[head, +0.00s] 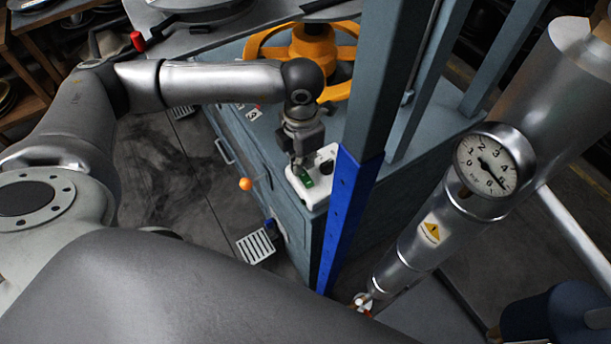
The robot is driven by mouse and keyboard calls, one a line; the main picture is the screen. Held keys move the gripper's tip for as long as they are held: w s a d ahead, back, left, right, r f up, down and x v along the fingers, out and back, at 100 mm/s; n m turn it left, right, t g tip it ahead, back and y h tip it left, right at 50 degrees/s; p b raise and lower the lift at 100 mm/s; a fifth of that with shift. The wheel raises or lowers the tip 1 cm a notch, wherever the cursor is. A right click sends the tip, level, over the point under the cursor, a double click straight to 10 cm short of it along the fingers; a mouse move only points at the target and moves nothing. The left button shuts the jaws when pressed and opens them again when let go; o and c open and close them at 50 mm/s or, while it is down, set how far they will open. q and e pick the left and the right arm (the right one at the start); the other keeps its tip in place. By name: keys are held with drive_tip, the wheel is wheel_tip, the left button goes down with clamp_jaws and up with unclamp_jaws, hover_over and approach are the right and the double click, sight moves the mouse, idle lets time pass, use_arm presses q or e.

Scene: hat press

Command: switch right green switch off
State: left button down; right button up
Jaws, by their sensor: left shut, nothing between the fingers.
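A white switch box (311,198) sits on the near corner of the blue-grey cabinet top, beside the blue post. A green switch (307,182) shows on its front part, and a black knob (326,167) is behind it to the right. My left gripper (300,164) points down over the box with its fingers shut and empty. Its tips are at or just above the green switch, and I cannot tell whether they touch it. The gripper hides part of the box's left side. I cannot make out the switch's position. My right gripper is out of view.
A blue upright post (343,215) stands close to the right of the box. An orange handwheel (312,50) is behind my left arm. A pressure gauge (487,160) is on a metal cylinder at the right. A small orange ball (245,184) shows left of the cabinet.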

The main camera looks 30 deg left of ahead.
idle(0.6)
use_arm(q)
drive_tip(key=shift+f+b, duration=1.2)
drive_tip(key=shift+f, duration=0.05)
idle(0.3)
drive_tip(key=shift+r, duration=0.1)
drive_tip(key=shift+r+p, duration=1.85)
drive_tip(key=shift+r, duration=1.7)
drive_tip(key=shift+f, duration=0.1)
